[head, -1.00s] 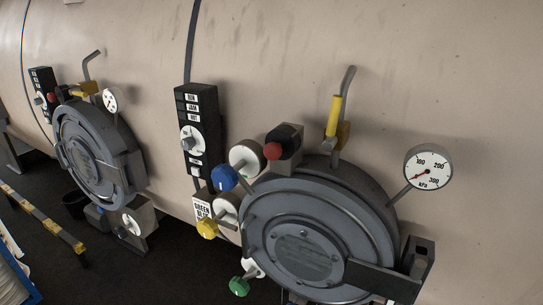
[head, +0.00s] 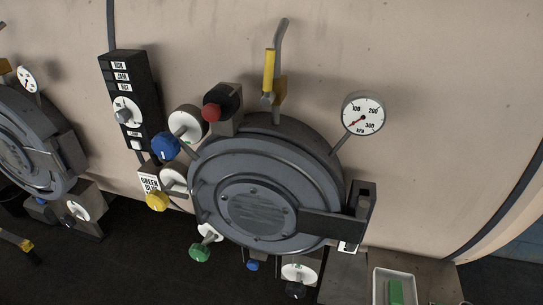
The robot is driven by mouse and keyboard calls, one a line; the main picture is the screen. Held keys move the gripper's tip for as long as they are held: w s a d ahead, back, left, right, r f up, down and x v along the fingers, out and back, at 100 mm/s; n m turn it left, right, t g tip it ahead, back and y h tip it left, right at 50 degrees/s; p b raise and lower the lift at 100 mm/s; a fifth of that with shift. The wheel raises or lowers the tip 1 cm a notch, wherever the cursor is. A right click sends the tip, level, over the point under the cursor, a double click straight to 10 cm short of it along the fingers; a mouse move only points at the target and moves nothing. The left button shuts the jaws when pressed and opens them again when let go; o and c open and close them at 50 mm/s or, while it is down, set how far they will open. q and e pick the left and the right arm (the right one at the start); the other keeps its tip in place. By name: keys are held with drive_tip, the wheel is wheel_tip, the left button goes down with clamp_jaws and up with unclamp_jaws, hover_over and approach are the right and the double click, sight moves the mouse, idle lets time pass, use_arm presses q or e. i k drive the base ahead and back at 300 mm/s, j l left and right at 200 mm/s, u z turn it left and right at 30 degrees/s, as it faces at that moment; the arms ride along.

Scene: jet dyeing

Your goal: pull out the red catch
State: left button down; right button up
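The red catch (head: 211,113) is a round red knob on a dark block (head: 228,101) at the upper left rim of the round grey hatch (head: 262,208). It sits above the blue knob (head: 166,146) and left of the yellow-handled lever (head: 268,70). The hatch door looks closed against the pale vessel. Neither of my grippers shows in the head view.
A yellow knob (head: 157,201) and a green knob (head: 200,252) stick out along the hatch's left side. A pressure gauge (head: 363,114) stands at its upper right. A tray (head: 394,273) with a green item lies at lower right. A second hatch (head: 30,150) is at left.

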sight(212, 113)
drive_tip(key=i+l+u, duration=0.15)
drive_tip(key=u, duration=0.2)
drive_tip(key=i+l+u, duration=0.2)
drive_tip(key=u, duration=0.15)
